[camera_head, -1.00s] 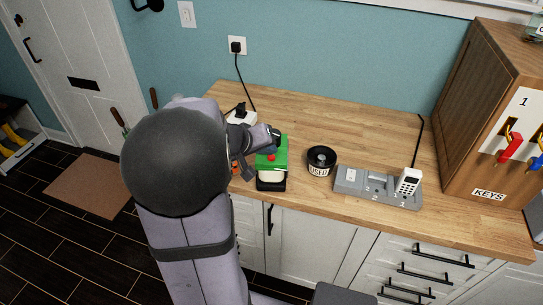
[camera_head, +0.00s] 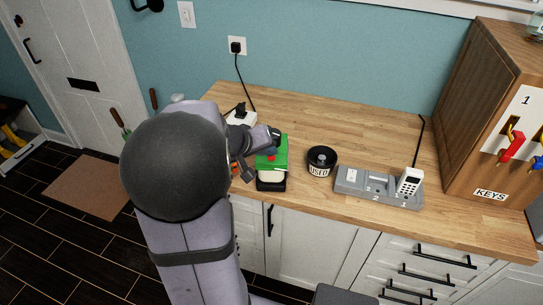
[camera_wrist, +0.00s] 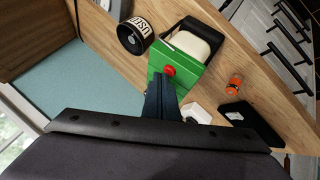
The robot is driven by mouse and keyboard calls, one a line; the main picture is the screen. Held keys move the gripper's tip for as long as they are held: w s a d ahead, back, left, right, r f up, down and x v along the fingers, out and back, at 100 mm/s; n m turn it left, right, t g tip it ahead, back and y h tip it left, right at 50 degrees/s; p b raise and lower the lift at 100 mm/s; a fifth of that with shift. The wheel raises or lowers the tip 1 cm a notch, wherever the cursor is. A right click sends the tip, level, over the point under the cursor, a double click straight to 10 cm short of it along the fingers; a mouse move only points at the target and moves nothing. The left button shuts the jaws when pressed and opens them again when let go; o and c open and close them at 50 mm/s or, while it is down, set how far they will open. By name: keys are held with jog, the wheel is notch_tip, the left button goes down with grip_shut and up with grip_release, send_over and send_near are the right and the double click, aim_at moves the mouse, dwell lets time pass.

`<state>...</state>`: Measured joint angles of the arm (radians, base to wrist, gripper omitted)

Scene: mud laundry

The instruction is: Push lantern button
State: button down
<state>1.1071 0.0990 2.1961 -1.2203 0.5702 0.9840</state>
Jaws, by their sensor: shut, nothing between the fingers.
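The lantern is a green box (camera_head: 279,141) with a pale lens in a black rim, near the counter's front edge. Its red button (camera_head: 271,158) is on the green face; the button also shows in the wrist view (camera_wrist: 170,71). In the wrist view, my gripper (camera_wrist: 161,84) is shut and empty, its dark blue fingers over the green face. The tips are close to the button, just below it in that picture. I cannot tell whether they touch the lantern. In the head view, my arm hides part of the gripper.
A round black tin (camera_head: 321,161) stands right of the lantern. Further right are a grey dock (camera_head: 350,188) with a white handset (camera_head: 409,181) and a wooden key cabinet (camera_head: 480,130). An orange object (camera_wrist: 234,84) lies near the lantern. The counter behind the tin is clear.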

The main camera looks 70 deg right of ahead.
jog(key=shift+r, duration=0.1)
dwell(0.3)
jog(key=shift+r+p, duration=0.5)
jog(key=shift+r, duration=0.3)
notch_tip(320, 180, up, 6)
jog(key=p, duration=0.4)
dwell(0.7)
